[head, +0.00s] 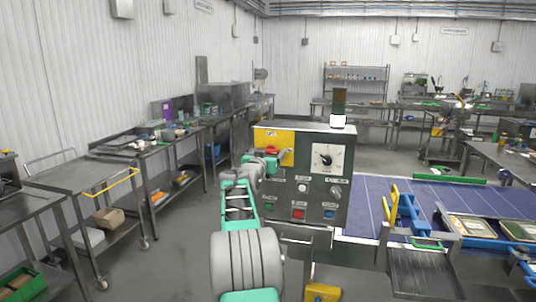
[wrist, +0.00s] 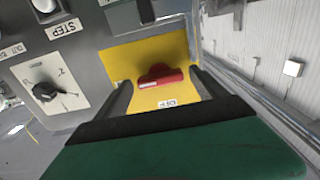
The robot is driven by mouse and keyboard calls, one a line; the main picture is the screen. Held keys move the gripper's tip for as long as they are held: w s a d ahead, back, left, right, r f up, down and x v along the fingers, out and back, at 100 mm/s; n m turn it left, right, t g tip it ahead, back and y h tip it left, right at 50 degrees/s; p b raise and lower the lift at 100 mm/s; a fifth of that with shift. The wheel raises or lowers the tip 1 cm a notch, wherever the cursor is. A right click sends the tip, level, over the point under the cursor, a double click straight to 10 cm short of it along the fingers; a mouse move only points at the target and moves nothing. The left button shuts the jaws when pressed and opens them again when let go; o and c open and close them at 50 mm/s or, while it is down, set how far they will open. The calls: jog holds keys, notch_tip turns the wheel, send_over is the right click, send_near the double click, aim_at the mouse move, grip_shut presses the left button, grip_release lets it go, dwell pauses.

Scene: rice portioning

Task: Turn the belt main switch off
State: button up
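The belt main switch is a red handle (wrist: 163,76) on a yellow plate (wrist: 118,55) of the grey control box (head: 325,185). In the head view the yellow plate (head: 286,138) is at the box's upper left, and the red switch (head: 271,150) is partly hidden by my gripper (head: 280,154). In the wrist view my gripper (wrist: 160,84) is open, with one dark finger on each side of the red handle. The handle lies across the gap between the fingers, and I see no clear contact. A small white label (wrist: 166,103) is on the plate.
A black selector dial (head: 326,160) is right of the yellow plate, with several buttons below, including a red one (head: 299,214). The blue conveyor belt (head: 365,200) runs to the right. A steel cart (head: 85,175) stands left. The floor (head: 175,240) between is clear.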

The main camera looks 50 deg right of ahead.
jog(key=c, duration=1.2)
jog(key=shift+n+b, duration=0.3)
jog(key=shift+n, duration=0.1)
jog(key=n+b, duration=0.1)
jog(key=n, duration=0.1)
jog(key=shift+f+n, duration=0.1)
jog(key=shift+n, duration=0.3)
jog(key=n+b, duration=0.1)
jog(key=n, duration=1.3)
jog(key=shift+p, duration=0.4)
jog(key=shift+n, duration=0.3)
